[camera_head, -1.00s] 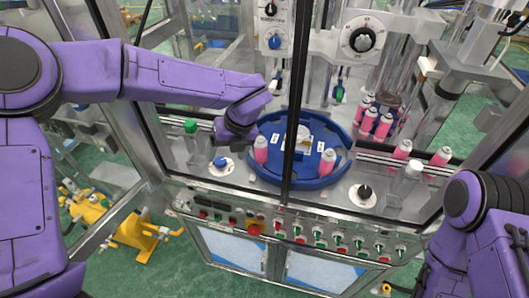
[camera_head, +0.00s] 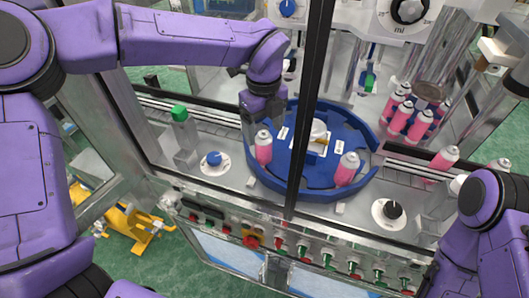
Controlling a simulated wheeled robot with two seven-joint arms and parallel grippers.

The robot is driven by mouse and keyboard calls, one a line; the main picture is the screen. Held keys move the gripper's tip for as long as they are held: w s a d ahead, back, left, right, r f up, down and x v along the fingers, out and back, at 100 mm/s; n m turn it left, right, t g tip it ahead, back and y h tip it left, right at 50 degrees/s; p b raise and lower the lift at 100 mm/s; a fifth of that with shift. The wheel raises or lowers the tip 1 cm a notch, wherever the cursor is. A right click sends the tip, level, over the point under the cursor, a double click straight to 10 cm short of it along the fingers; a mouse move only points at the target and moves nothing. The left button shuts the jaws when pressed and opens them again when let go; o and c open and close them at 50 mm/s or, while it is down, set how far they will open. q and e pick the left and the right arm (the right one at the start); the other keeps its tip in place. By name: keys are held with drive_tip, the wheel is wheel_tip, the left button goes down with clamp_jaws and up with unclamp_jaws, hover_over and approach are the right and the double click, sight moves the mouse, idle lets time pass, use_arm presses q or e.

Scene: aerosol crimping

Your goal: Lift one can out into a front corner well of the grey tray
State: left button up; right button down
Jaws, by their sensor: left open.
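Two pink cans with silver-white tops stand upright on the round blue turntable (camera_head: 322,194). The left can (camera_head: 263,149) is at the turntable's left edge, and the right can (camera_head: 347,169) is beyond the dark door post. My left gripper (camera_head: 257,122) is open and points down close to the left can's top. Its fingers are partly hidden, and I cannot tell whether they touch the can. My right arm shows at the lower right, but its gripper is out of view. I see no grey tray.
A dark vertical door post (camera_head: 309,110) crosses in front of the turntable. Several more pink cans (camera_head: 418,124) stand at the back right. A green-capped clear post (camera_head: 180,130), a blue knob (camera_head: 214,159) and a black knob (camera_head: 391,210) stand on the deck. A button panel runs along the front.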

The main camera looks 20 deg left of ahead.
sight(264, 144)
use_arm(q)
wheel_tip(264, 144, down, 6)
drive_tip(key=p, duration=0.2)
drive_tip(key=shift+r+p, duration=0.1)
drive_tip(key=shift+p, duration=0.3)
drive_tip(key=shift+w+f, duration=0.15)
drive_tip(key=shift+f, duration=0.1)
drive_tip(key=c, duration=1.1)
